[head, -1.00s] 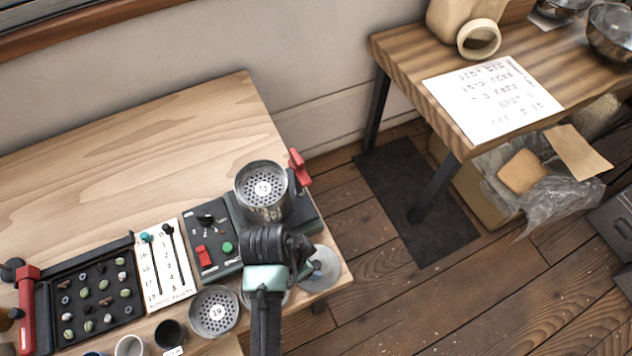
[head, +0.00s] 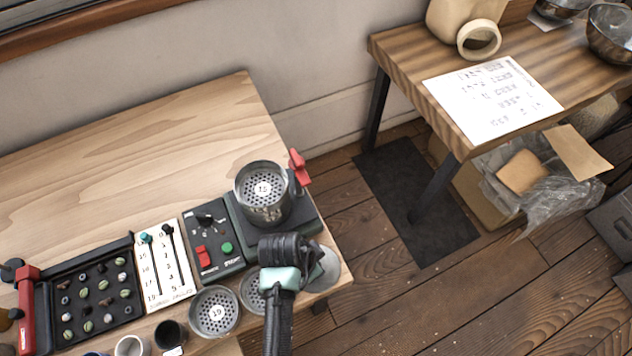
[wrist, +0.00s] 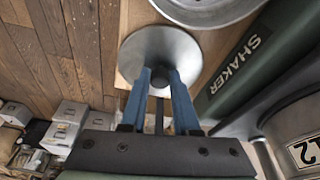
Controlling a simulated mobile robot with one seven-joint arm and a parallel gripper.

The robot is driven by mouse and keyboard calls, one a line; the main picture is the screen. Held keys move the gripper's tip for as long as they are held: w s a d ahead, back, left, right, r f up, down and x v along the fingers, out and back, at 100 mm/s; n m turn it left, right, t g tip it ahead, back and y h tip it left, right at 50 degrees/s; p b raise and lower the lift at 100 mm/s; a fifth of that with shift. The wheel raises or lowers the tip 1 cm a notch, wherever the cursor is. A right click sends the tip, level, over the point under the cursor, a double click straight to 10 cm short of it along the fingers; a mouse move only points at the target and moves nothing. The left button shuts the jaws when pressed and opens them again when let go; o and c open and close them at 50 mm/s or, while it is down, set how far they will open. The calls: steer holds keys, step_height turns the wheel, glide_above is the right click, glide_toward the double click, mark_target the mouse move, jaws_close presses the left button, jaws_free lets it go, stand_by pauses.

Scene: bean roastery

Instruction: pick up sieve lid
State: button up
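The sieve lid is a round grey metal disc with a dark knob in its middle. In the head view the lid (head: 327,275) lies at the table's front right corner, partly hidden by my arm. In the wrist view the lid (wrist: 140,52) is straight ahead, next to a round metal sieve. My gripper (wrist: 160,76) has its two blue fingers apart, one on each side of the knob, with no clear grip on it. In the head view my gripper (head: 318,268) is over the lid, its fingertips hard to make out.
The green-black shaker (head: 290,218) with a stacked sieve (head: 263,190) stands just behind the lid. Loose sieves (head: 214,312) lie to its left, beside a control box (head: 213,240) and a bean tray (head: 97,300). The table edge is close on the right.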

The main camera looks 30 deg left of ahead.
jaws_close()
